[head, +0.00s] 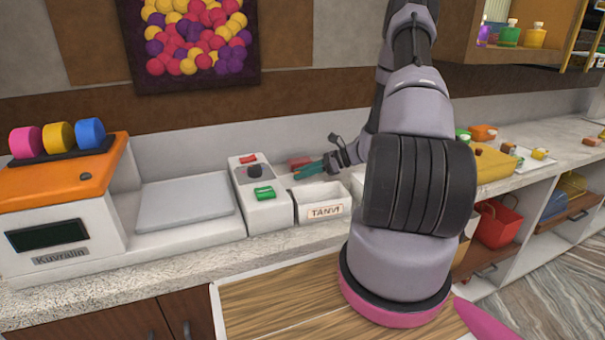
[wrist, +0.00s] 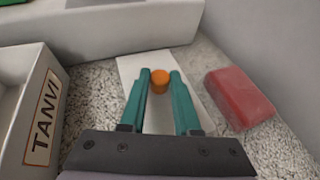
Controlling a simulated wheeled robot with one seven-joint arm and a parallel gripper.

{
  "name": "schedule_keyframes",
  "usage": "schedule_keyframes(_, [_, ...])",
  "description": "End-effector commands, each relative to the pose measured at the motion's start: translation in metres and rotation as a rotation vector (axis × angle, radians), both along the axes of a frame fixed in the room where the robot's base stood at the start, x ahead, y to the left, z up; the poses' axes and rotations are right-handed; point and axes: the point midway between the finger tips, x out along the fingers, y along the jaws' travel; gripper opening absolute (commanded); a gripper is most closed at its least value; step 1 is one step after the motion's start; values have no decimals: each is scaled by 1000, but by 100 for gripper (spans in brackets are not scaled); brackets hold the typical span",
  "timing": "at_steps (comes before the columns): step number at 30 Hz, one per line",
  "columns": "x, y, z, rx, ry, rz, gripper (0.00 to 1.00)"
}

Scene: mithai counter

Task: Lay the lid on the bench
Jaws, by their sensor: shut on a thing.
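The lid (wrist: 133,72) looks like a flat white panel with a round orange knob (wrist: 160,80), seen in the wrist view. My gripper (head: 299,173) has teal fingers, which also show in the wrist view (wrist: 160,84). They are shut on the orange knob, one finger on each side. The fingers and palm hide part of the panel. The panel lies over the speckled bench (wrist: 98,85); I cannot tell whether it touches it. In the head view the lid is not clearly visible.
A white bin labelled TANVI (head: 322,212) stands close to my gripper, left of it in the wrist view. A red block (wrist: 239,97) lies to the right. A switch box (head: 259,195) and a scale plate (head: 184,205) are farther left. The wall is close behind.

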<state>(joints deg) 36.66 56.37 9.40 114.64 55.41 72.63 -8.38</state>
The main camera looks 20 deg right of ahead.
Motion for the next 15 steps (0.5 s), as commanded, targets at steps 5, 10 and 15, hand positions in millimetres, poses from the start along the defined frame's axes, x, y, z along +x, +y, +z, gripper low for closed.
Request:
schedule_keyframes(5, [0, 0, -2, 0, 1, 0, 0])
schedule_keyframes(10, [0, 0, -3, 0, 0, 0, 60])
schedule_keyframes(15, [0, 0, -3, 0, 0, 0, 60])
